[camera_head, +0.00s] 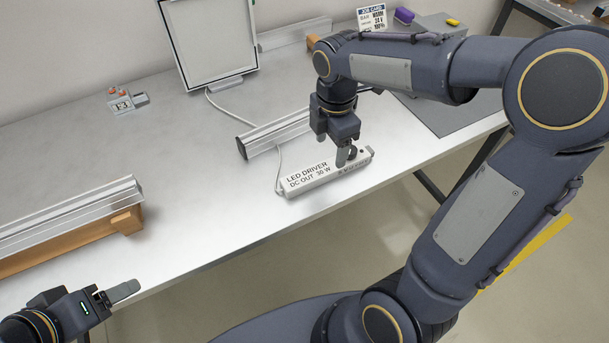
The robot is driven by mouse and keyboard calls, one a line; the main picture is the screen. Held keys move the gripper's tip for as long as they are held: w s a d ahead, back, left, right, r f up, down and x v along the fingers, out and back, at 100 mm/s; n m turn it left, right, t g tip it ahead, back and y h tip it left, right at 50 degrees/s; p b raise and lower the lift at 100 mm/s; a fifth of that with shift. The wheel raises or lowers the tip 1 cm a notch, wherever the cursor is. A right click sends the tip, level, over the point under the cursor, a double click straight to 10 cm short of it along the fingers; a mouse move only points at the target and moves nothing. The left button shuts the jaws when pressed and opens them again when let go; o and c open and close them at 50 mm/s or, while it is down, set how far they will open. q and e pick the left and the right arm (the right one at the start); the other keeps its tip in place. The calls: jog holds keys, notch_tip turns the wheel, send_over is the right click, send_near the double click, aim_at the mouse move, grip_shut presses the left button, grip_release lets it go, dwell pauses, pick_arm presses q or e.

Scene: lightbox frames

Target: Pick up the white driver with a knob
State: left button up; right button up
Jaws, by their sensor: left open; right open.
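The white LED driver (311,180) lies on the table near its front edge. My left gripper (124,291) is open and empty at the lower left, by the table's front edge.
An aluminium rail (277,134) lies just behind the driver. Another rail on a wooden block (70,221) is at the left. A framed panel (209,42) stands at the back, with a small grey device (122,104) left of it. The table's middle left is clear.

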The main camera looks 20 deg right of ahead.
aim_at(328, 166)
notch_tip(328, 166, down, 8)
jog(key=shift+w+r, duration=0.15)
jog(key=c, duration=1.1)
jog(key=shift+c, duration=0.5)
jog(key=shift+r, duration=0.15)
